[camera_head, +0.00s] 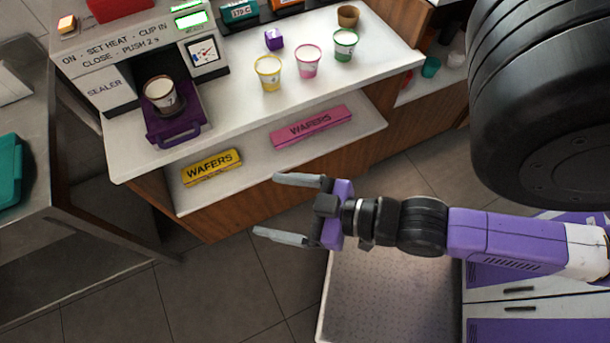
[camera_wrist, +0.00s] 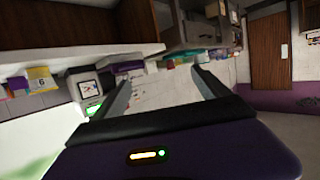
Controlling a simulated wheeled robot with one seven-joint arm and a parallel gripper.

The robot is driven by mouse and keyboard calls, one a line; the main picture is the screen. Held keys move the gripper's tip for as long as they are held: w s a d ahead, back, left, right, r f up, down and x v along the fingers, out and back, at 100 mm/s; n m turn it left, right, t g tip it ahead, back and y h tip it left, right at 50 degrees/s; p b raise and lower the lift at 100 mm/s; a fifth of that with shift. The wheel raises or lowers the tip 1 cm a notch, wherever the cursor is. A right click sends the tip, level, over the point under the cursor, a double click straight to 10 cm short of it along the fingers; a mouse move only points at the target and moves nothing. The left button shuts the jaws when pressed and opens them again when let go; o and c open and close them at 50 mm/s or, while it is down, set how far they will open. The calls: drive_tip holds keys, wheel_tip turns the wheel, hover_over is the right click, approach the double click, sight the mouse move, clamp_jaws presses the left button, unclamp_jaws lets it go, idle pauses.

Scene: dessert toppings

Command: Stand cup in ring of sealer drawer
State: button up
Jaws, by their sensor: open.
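The sealer (camera_head: 105,72) stands at the left end of the white counter. Its purple drawer (camera_head: 187,129) is pulled out toward the front. A cup (camera_head: 161,94) with a dark band and pale contents stands upright in the drawer's ring. Yellow (camera_head: 268,73), pink (camera_head: 308,61) and green (camera_head: 344,44) banded cups stand in a row on the counter to the right. My gripper (camera_head: 280,208) is open and empty, in front of the counter and to the right of the drawer. Its two fingers also show in the wrist view (camera_wrist: 158,95), with nothing between them.
A yellow wafers box (camera_head: 211,167) and a pink wafers box (camera_head: 311,127) lie on the shelf below the counter. A purple cube (camera_head: 274,39) and a brown cup (camera_head: 348,16) are farther back. A metal table (camera_head: 35,190) is at the left. The counter between drawer and cups is clear.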

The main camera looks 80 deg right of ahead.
drive_tip(key=s+a+r+y, duration=0.1)
drive_tip(key=s+a+r, duration=0.1)
drive_tip(key=s, duration=0.3)
drive_tip(key=shift+s+a+r+n, duration=0.15)
drive_tip(key=shift+r+n, duration=0.15)
drive_tip(key=shift+r, duration=0.4)
idle(0.5)
